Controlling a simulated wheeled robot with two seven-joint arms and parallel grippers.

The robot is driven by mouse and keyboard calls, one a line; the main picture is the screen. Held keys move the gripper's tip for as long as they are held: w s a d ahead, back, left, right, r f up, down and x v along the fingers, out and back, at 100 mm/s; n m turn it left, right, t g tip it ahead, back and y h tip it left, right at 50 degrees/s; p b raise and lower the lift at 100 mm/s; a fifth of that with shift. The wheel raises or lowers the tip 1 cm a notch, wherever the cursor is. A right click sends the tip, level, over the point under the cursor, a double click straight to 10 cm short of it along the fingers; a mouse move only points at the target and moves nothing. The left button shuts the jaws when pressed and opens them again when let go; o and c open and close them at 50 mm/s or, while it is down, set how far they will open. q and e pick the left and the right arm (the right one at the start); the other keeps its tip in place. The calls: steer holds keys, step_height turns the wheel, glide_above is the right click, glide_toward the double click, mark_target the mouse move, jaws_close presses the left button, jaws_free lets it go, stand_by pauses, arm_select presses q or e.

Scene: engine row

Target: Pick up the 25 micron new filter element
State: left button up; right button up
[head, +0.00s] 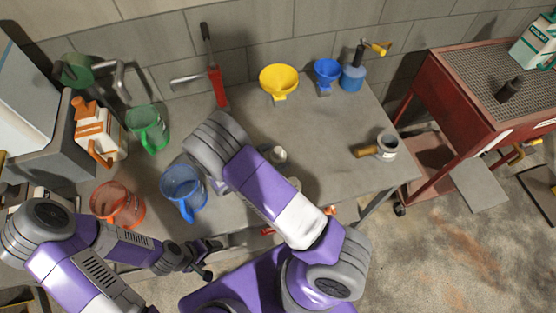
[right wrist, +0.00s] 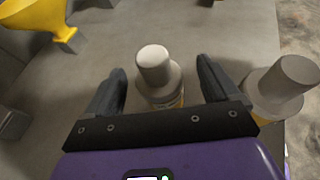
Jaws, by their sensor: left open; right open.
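Two pale grey-white capped cylinders that look like filter elements stand upright on the grey bench. In the right wrist view, one cylinder (right wrist: 155,70) stands between the fingers of my right gripper (right wrist: 163,85), which is open, with space visible on both sides. The other cylinder (right wrist: 280,85) stands just outside the right finger. Each shows a bit of yellow low down; I cannot read a micron label on either. In the head view, a cylinder (head: 278,155) shows beside my right arm, which hides much of this area. My left gripper (head: 208,259) is open and empty at the bench's front edge.
The bench (head: 330,130) carries a blue jug (head: 183,187), a red jug (head: 117,204), a green jug (head: 148,128), a yellow funnel (head: 279,80), a blue funnel (head: 326,73) and a grey pot (head: 387,146) with a wooden handle. A red cart (head: 440,95) stands right.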

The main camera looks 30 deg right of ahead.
steer(key=x, duration=0.4)
steer(key=shift+w+f, duration=0.1)
steer(key=shift+w, duration=0.1)
steer(key=c, duration=1.1)
